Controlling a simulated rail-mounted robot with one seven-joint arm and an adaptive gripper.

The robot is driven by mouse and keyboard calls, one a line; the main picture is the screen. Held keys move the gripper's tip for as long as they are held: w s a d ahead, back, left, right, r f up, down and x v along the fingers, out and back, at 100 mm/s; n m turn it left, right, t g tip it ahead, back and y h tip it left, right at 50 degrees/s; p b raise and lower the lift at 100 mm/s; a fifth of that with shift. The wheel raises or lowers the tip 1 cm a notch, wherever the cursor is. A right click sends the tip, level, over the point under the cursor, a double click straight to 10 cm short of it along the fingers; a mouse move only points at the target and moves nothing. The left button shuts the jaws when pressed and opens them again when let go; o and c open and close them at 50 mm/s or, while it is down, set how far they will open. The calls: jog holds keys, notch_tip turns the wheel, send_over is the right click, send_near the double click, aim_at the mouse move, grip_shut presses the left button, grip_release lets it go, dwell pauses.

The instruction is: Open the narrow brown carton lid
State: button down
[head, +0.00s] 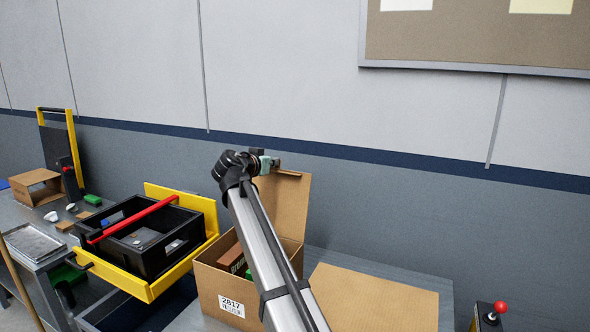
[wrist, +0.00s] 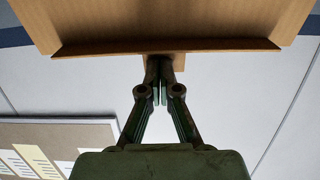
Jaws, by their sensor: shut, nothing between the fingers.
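The brown carton (head: 216,283) with the label 2817 stands on the grey bench. Its lid (head: 291,203) stands up at the back, roughly upright, so the carton is open and a reddish-brown item (head: 232,258) shows inside. My gripper (head: 275,162) is at the lid's top edge. In the wrist view the lid (wrist: 165,22) fills the top, and my gripper's fingertips (wrist: 160,92) are together at a small tab on its edge, with nothing held between them. Whether they touch the tab is unclear. My arm hides the carton's right front.
A flat brown cardboard surface (head: 375,300) lies right of the carton. A black bin with a red handle (head: 135,220) sits in a yellow frame (head: 140,288) at left. A red-knobbed control (head: 500,308) stands at lower right. The wall (head: 420,200) is close behind.

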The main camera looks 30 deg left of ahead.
jog(key=shift+b+x, duration=0.6)
jog(key=shift+x, duration=0.4)
jog(key=shift+s+a, duration=0.1)
